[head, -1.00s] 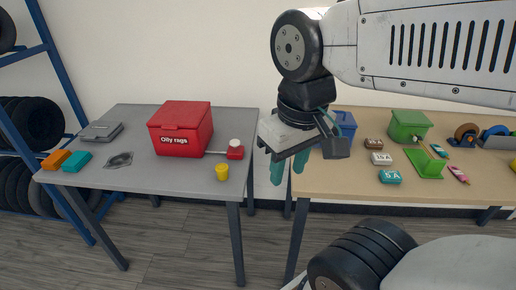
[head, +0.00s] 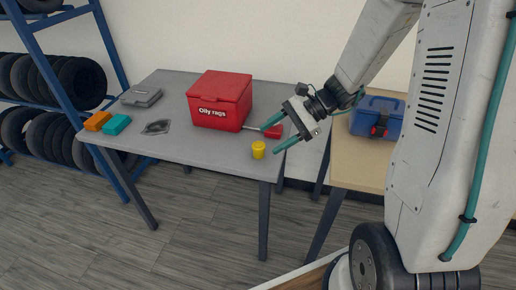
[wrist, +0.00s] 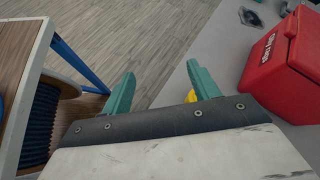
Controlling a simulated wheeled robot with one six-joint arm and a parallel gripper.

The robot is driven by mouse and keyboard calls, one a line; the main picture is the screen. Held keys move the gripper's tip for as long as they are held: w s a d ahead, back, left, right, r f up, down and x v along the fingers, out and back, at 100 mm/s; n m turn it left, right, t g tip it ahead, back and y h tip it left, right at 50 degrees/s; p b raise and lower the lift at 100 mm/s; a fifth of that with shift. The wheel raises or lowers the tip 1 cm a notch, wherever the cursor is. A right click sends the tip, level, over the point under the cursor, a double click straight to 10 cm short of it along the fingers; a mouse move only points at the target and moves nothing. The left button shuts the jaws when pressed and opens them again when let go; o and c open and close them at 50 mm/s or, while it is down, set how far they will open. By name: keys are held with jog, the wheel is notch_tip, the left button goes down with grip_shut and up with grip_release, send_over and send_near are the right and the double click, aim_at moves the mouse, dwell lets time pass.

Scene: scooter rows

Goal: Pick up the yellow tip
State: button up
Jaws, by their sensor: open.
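The yellow tip (head: 258,149) is a small cup-like piece standing on the grey table (head: 190,148) near its front right corner. My gripper (head: 272,139) is open and empty, angled down just right of the tip at the table's right edge. Its teal fingers appear apart from the tip. In the wrist view, my gripper (wrist: 160,72) has its fingers spread over the floor.
A red "Oily rags" box (head: 220,100) stands behind the tip. A red tool (head: 272,131) lies partly hidden by my gripper. Orange (head: 97,121) and teal (head: 117,124) blocks sit far left. A blue toolbox (head: 378,117) is on the wooden table. A cable reel (wrist: 42,115) shows in the wrist view.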

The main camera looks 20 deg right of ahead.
aim_at(260, 150)
jog(key=w+d+f+m+t, duration=0.1)
jog(key=w+f+m, duration=0.1)
jog(key=f, duration=0.1)
jog(key=w+d+f+m+t, duration=0.1)
jog(key=d+f+m+t, duration=0.1)
jog(key=f+m, duration=0.1)
jog(key=w+d+f+m+t, duration=0.1)
jog(key=w+d+f+m, duration=0.1)
jog(key=f, duration=0.2)
jog(key=shift+w+d+y, duration=0.25)
jog(key=shift+w+y, duration=0.05)
jog(key=shift+w, duration=0.05)
jog(key=shift+w+a+f+m+t, duration=0.2)
jog(key=shift+m+t, duration=0.1)
jog(key=shift+m, duration=0.1)
jog(key=x, duration=0.7)
jog(key=shift+f, duration=0.1)
jog(key=shift+c, duration=0.2)
jog(key=c, duration=1)
